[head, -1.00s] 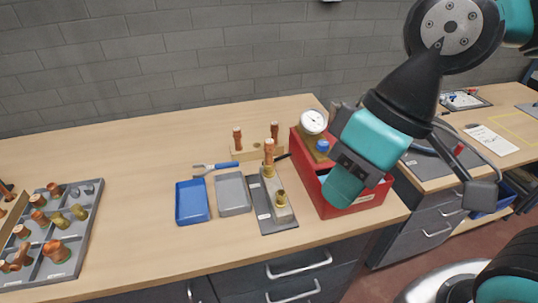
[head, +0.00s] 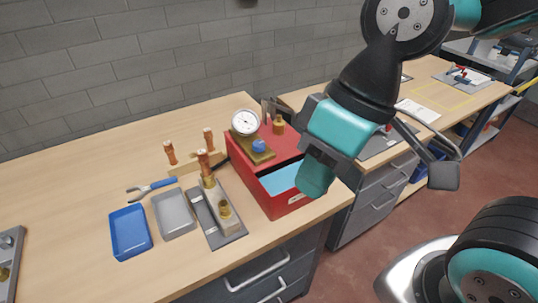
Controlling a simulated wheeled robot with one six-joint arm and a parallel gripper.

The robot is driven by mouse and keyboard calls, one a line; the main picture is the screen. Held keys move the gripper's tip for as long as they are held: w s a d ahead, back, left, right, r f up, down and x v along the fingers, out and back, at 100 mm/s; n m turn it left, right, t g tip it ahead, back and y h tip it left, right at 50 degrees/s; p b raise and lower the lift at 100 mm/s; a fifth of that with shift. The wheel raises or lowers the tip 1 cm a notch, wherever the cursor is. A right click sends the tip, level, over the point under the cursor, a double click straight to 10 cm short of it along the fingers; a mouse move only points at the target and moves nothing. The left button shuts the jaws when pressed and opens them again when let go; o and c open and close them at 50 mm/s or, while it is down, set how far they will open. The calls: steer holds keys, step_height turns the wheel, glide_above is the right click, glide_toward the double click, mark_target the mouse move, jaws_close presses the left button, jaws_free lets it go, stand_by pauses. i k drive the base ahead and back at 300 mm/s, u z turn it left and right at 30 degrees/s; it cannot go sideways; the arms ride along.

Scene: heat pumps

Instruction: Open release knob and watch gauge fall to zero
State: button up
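The round white gauge (head: 244,122) stands upright on a brass block at the left end of the red box (head: 269,190). Its dark needle shows, but the reading is too small to make out. A blue knob (head: 259,146) sits on the brass block just in front of the gauge. I take it to be the release knob; whether it is open cannot be told. My gripper (head: 443,176) is to the right of the red box, apart from gauge and knob. My wrist covers part of the box's right side. The finger opening is not clear, and nothing held shows.
A blue tray (head: 130,232), a grey tray (head: 174,214) and a dark plate with brass fittings (head: 222,212) lie left of the box. Blue-handled pliers (head: 152,188) lie behind the trays. Copper-topped pieces stand nearby. A second bench (head: 439,92) is at right.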

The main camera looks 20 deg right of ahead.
mark_target(258, 146)
steer(key=k, duration=1.3)
steer(key=u, duration=0.45)
steer(key=i, duration=1.5)
steer(key=z, duration=0.7)
